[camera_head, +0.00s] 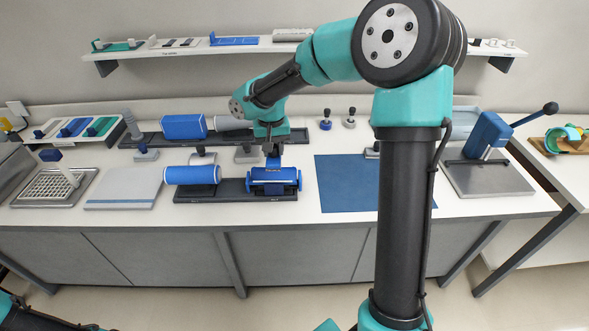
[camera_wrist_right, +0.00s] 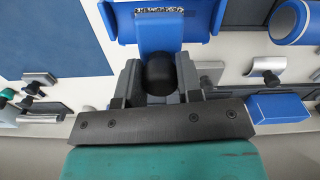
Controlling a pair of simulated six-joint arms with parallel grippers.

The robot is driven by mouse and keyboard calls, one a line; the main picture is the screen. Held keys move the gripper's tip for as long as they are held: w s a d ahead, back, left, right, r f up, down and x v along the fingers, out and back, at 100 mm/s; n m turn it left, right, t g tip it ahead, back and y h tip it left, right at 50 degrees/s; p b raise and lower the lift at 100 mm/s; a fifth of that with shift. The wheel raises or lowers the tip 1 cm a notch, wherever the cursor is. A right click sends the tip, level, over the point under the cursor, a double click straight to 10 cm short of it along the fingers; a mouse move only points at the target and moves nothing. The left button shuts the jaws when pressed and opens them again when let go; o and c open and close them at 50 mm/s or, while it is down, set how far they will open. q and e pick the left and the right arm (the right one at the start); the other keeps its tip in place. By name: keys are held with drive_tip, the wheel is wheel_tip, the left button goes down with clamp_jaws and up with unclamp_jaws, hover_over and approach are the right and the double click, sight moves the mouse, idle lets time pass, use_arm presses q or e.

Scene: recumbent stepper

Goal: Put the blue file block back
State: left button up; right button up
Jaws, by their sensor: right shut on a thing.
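My right gripper (camera_head: 273,161) reaches down from above over the front dark base. In the wrist view its two fingers (camera_wrist_right: 160,78) are closed around a black rounded knob (camera_wrist_right: 160,72). A file tray (camera_head: 118,133) at the left holds grey, blue and green pieces. My left gripper is out of view.
A blue roller (camera_head: 191,174) lies left of the held block, with another blue roller (camera_head: 184,127) behind. A blue mat (camera_head: 343,184) is to the right. A pale board (camera_head: 124,188) and a perforated tray (camera_head: 52,188) stand at the left. A lever press (camera_head: 489,135) stands at the right.

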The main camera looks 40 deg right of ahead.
drive_tip(key=s+d+f, duration=0.3)
drive_tip(key=s+d, duration=0.1)
drive_tip(key=d, duration=0.4)
drive_tip(key=s+d+f, duration=0.4)
drive_tip(key=d, duration=0.3)
drive_tip(key=shift+s+d+f, duration=0.2)
drive_tip(key=shift+s+d, duration=0.15)
drive_tip(key=shift+s, duration=0.05)
drive_tip(key=w+d, duration=0.3)
drive_tip(key=d, duration=0.1)
drive_tip(key=w+d+f, duration=0.1)
drive_tip(key=w+d, duration=0.6)
drive_tip(key=w, duration=0.1)
drive_tip(key=shift+d+f, duration=0.25)
drive_tip(key=shift+d, duration=0.15)
drive_tip(key=shift+s+f, duration=0.1)
drive_tip(key=shift+f, duration=1.65)
drive_tip(key=shift+f, duration=0.1)
drive_tip(key=o, duration=0.8)
